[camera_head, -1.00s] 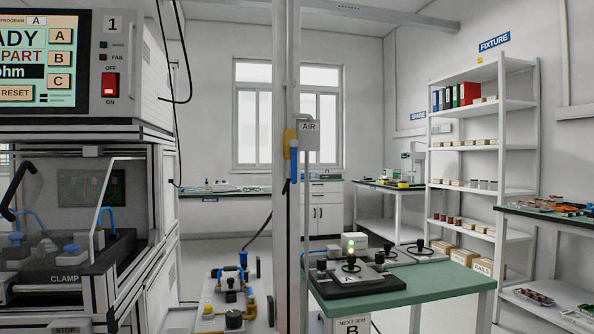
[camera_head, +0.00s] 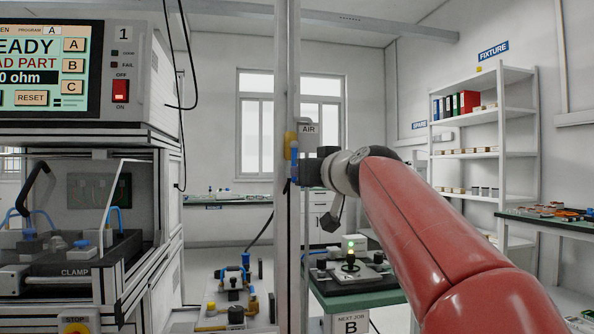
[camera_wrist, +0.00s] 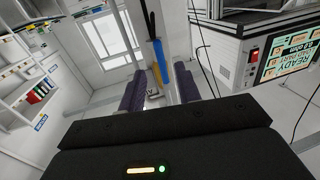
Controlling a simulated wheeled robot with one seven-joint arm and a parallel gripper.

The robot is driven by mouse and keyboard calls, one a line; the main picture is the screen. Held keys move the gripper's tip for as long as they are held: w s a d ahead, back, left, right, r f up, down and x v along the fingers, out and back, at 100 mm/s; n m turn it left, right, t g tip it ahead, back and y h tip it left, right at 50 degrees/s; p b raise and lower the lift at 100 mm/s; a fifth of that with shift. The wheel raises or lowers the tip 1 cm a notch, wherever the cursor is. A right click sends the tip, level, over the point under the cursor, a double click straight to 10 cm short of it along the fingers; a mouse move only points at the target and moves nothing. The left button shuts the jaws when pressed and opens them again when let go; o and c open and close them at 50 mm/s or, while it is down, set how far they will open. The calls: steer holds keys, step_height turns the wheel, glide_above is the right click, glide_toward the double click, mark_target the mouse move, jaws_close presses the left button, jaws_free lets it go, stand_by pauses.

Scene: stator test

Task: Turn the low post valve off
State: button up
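The low post valve is on the upright metal post in the middle of the head view, by a tag marked AIR (camera_head: 308,129). It has a yellow body (camera_head: 290,139) and a blue lever (camera_head: 294,153) hanging down along the post. My gripper (camera_head: 300,172) is at the post beside the lever's lower part. I cannot tell whether either finger touches the lever.
A test machine with a screen (camera_head: 40,65) and clamp bay stands close on the left. A green-topped bench (camera_head: 340,299) with a fixture is behind my arm. White shelves (camera_head: 505,115) and another bench (camera_head: 550,222) are on the right. A black cable hangs beside the post.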

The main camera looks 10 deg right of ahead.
steer(key=w, duration=0.2)
steer(key=w+a+p, duration=0.1)
steer(key=w, duration=0.2)
jaws_close()
stand_by(0.3)
